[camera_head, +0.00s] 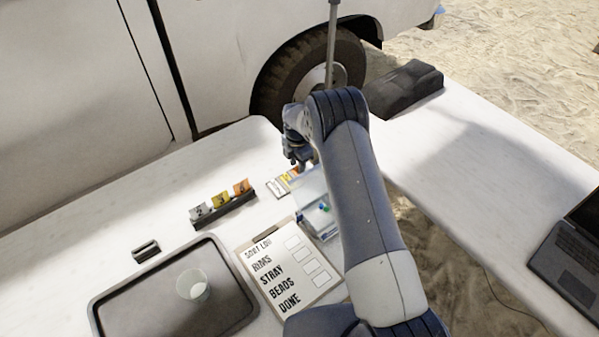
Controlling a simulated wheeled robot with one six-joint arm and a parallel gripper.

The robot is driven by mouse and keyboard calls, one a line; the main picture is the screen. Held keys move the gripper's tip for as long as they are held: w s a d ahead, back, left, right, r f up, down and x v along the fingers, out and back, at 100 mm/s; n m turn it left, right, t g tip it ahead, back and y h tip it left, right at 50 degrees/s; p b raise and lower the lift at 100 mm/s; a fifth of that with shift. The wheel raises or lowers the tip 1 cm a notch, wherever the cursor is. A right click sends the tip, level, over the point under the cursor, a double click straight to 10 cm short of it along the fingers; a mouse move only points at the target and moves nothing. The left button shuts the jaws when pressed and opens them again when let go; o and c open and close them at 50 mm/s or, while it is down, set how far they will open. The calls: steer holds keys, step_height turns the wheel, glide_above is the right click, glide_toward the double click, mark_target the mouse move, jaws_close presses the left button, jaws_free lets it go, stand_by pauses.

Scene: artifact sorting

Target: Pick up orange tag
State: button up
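A dark tag holder (226,211) stands on the white table and carries a row of upright numbered tags. The orange tag (242,187) is at its right end, with a yellow-orange tag (221,199) and a grey tag (199,211) to its left. My gripper (297,163) is to the right of and behind the holder, apart from the tags, over the far part of the table. Its fingers are small and dark here, so I cannot tell whether they are open or shut. My arm hides part of the table to the right.
Yellow and white cards (284,182) lie below my gripper. A clear box (316,205) is partly behind my arm. A clipboard (304,293), a tray (106,322) with a clear cup (193,285), and a small dark block (146,250) lie nearer. A vehicle borders the table's far side.

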steer(key=shift+c, duration=0.4)
jaws_close()
